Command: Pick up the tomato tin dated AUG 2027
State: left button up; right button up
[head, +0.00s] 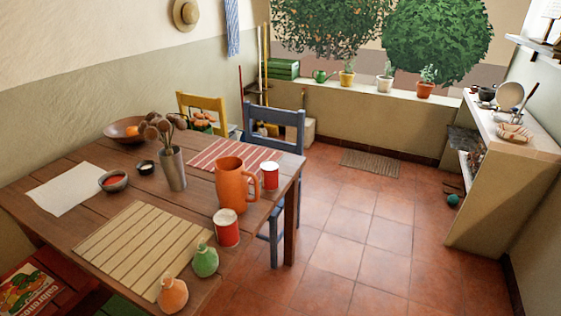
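Two red tins with pale tops stand upright on the wooden table (205,262) in the head view. One tin (227,230) is near the table's right edge, in front of the orange jug (230,190). The other tin (270,177) stands just right of the jug, close to the table's far right corner. No date can be read on either tin at this size, so I cannot tell which one is dated AUG 2027. Neither of my grippers is in view.
A green shaker-like piece (205,261) and an orange one (172,295) stand near the front tin. A vase (173,170), bowls and mats occupy the table. A blue chair (275,125) stands behind. The tiled floor (380,240) on the right is open.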

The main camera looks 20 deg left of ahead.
aim_at(270, 169)
jog(key=i+l+u, duration=0.1)
jog(key=i+u, duration=0.2)
jog(key=i, duration=0.15)
jog(key=i+l+u, duration=0.15)
jog(key=i+u, duration=0.2)
jog(key=i+l+u, duration=0.3)
jog(key=i, duration=0.2)
